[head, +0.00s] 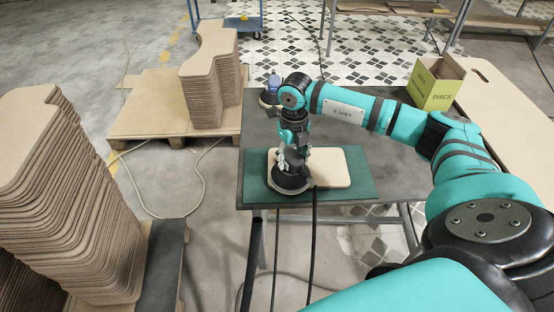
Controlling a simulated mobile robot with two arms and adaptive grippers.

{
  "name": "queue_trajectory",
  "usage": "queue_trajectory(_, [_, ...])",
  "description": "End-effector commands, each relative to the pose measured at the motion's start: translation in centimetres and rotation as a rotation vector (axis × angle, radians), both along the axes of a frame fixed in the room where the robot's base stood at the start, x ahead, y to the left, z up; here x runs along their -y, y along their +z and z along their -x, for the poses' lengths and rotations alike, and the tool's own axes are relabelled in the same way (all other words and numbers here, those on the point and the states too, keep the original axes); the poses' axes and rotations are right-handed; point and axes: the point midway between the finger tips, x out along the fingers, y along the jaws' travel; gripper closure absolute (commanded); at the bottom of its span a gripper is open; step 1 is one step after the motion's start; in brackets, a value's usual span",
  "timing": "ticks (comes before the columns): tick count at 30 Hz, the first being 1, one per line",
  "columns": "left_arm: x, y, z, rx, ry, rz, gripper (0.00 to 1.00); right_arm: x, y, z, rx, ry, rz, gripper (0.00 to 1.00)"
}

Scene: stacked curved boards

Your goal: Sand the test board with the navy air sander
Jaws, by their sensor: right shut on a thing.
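The test board (330,168) is a pale tan board with rounded corners, lying flat on a green mat (366,184) on the dark grey table. My right gripper (291,160) is above the left part of the board, shut on a dark air sander (289,183). The sander's round base appears to rest on the board's left end; its body is partly hidden by my gripper, so I cannot tell if it is navy. A blue-topped, dark object (273,84) stands at the table's back left, partly hidden by my arm. My left gripper is out of view.
Stacks of curved boards stand at the left (65,200) and back left (212,80). A yellow-green discs box (436,85) stands on the right beside a tan panel (495,120). Dark hoses (313,240) hang over the table's front edge.

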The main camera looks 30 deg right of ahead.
Motion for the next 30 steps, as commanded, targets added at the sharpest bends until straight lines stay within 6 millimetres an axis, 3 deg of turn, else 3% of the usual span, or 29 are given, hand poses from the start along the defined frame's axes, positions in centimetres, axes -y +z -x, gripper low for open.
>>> queue_trajectory(9, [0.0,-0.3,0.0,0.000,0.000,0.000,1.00,2.1,-0.2,1.4,-0.005,-0.003,0.006,1.00])
queue_trajectory(23, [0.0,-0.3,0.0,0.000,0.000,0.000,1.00,2.4,-0.2,1.6,-0.005,-0.002,0.005,1.00])
queue_trajectory(30, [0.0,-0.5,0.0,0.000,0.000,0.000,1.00,3.5,-0.2,2.4,-0.006,-0.003,0.006,1.00])
